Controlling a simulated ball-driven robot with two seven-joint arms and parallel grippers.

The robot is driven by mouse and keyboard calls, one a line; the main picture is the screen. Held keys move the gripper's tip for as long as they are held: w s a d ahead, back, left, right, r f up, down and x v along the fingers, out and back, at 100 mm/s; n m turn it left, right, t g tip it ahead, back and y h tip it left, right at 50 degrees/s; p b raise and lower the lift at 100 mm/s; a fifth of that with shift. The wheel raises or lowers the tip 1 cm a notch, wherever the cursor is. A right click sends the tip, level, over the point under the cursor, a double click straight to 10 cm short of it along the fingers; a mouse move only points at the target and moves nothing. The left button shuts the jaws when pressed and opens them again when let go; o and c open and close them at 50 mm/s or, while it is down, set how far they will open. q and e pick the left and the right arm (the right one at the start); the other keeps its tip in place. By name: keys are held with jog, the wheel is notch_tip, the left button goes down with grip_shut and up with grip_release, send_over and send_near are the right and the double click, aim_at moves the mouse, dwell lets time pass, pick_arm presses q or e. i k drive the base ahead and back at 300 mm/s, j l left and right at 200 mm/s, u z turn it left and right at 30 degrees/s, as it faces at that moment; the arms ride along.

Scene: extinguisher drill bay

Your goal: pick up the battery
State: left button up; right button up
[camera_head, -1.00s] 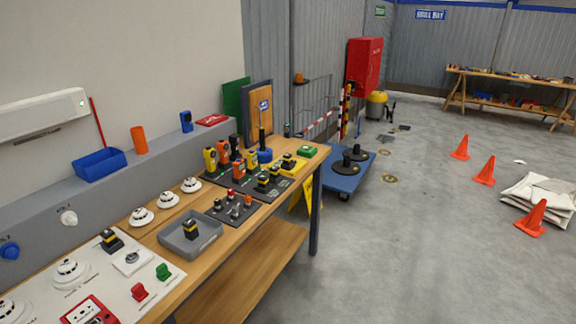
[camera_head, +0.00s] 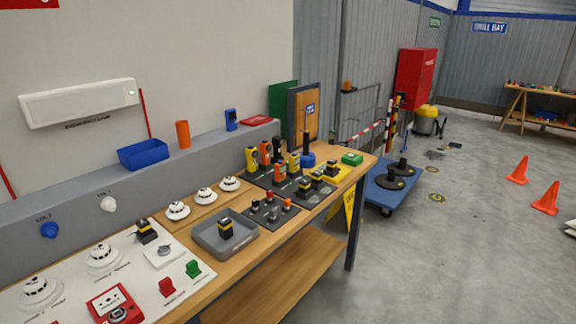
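Several black-and-yellow blocks that look like batteries are on the workbench (camera_head: 262,244). One block (camera_head: 225,228) stands in a grey tray (camera_head: 251,247) near the middle of the bench. Another block (camera_head: 146,231) sits on the white board at the left. More such blocks (camera_head: 318,180) stand on a dark mat toward the far end of the bench. I cannot tell which of these the task means. Neither of my grippers shows in the head view.
White domed detectors (camera_head: 177,210) stand on a wooden strip behind the tray. Yellow and orange handheld units (camera_head: 252,159) stand farther along the bench. A blue cart (camera_head: 391,200) with black discs stands past the bench end. Open concrete floor (camera_head: 460,260) lies to the right.

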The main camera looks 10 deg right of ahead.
aim_at(331, 164)
jog(key=i+l+u, duration=0.35)
jog(key=l+u, duration=0.15)
jog(key=i+l+u, duration=0.2)
jog(key=l, duration=0.2)
jog(key=i+l+u, duration=0.1)
jog(key=l+u, duration=0.15)
